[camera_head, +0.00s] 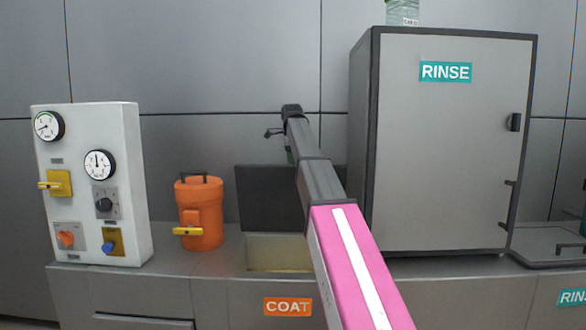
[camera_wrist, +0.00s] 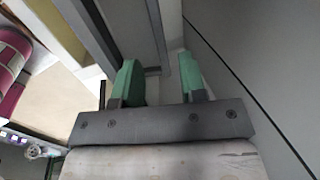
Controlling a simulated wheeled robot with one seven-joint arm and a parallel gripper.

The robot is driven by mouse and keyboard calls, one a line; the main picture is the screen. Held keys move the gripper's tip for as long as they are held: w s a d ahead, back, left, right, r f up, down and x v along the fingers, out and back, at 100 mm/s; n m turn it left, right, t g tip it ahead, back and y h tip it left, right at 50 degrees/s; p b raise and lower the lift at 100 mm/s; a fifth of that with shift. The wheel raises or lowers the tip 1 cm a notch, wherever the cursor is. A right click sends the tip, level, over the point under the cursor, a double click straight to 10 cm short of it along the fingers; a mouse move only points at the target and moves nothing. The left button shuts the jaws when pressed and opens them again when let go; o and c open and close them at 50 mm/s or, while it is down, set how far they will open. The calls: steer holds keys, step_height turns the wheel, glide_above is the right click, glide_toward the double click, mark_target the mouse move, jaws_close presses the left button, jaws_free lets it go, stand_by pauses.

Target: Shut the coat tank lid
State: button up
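The coat tank (camera_head: 258,290) has an orange COAT label on its front, and its top opening shows pale inside. Its dark grey lid (camera_head: 262,198) stands raised, about upright, at the back of the opening. My arm crosses in front of the lid's right part and hides it. My gripper (camera_head: 290,152) is above the lid's top edge, with its fingers mostly hidden in the head view. In the wrist view my gripper (camera_wrist: 160,78) has two green fingers spread apart. A grey edge, probably the lid's (camera_wrist: 158,30), runs toward the gap between them; I cannot tell whether they touch.
A tall grey RINSE cabinet (camera_head: 445,150) stands close to the right of my arm. An orange canister (camera_head: 200,222) and a white gauge panel (camera_head: 95,190) stand to the left. A grey wall (camera_head: 220,60) is behind. Free counter lies between the canister and tank opening.

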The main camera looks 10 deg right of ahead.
steer(key=shift+x, duration=2.3)
jaws_close()
